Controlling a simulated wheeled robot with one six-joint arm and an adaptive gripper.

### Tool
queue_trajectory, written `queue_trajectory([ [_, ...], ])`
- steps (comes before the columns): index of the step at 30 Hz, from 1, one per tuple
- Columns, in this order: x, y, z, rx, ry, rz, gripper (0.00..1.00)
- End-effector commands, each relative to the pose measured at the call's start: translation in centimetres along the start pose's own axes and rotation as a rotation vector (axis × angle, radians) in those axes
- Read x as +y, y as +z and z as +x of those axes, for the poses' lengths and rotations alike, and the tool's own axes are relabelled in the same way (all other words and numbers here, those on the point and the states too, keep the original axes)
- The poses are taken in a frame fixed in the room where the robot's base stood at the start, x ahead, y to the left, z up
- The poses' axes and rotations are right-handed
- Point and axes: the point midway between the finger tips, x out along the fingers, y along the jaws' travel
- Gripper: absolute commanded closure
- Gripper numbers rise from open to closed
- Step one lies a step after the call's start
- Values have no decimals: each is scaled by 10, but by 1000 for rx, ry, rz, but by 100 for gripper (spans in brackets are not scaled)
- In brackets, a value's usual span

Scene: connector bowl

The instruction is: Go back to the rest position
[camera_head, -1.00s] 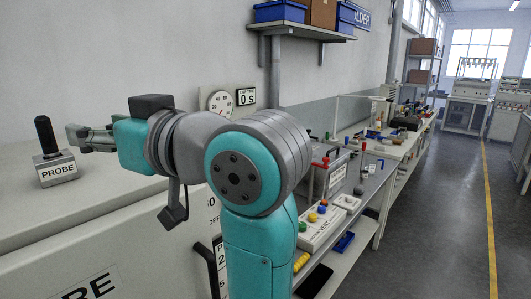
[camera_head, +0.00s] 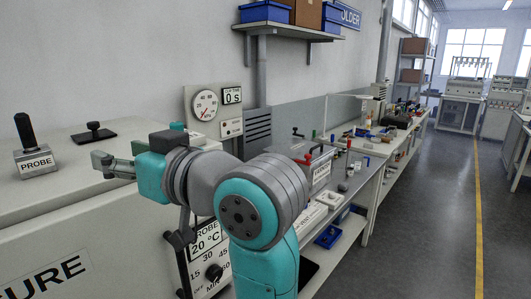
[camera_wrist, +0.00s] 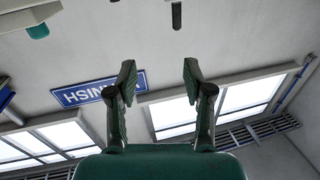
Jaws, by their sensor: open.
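My gripper (camera_head: 104,166) is at the left in the head view, held out to the left above the front of a large pale cabinet (camera_head: 70,233). It is open and empty. In the wrist view my gripper (camera_wrist: 158,80) shows two dark green fingers spread well apart with nothing between them. Behind them are the wall, windows and a blue sign.
A black-handled probe (camera_head: 32,142) on a labelled block and a black knob (camera_head: 95,131) stand on the cabinet top. A dial gauge (camera_head: 205,105) is on the panel behind my arm. A cluttered bench (camera_head: 350,178) runs along the wall at right. The floor (camera_head: 420,235) is clear.

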Motion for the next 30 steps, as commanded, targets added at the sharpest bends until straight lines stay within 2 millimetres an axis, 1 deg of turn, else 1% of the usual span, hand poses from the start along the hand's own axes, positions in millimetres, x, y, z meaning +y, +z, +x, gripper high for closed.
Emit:
queue_trajectory([
  [1,5,10,0,-2,11,11,49],
  [5,20,34,-2,0,43,38,49],
  [8,33,59,-4,2,75,64,49],
  [14,68,131,-21,6,175,129,49],
  [15,74,145,-26,8,196,140,49],
  [18,88,180,-39,10,249,165,49],
  [23,104,231,-65,12,329,197,49],
  [26,112,265,-84,10,383,214,49],
  [27,115,278,-93,9,406,221,49],
  [30,119,311,-117,7,463,233,49],
])
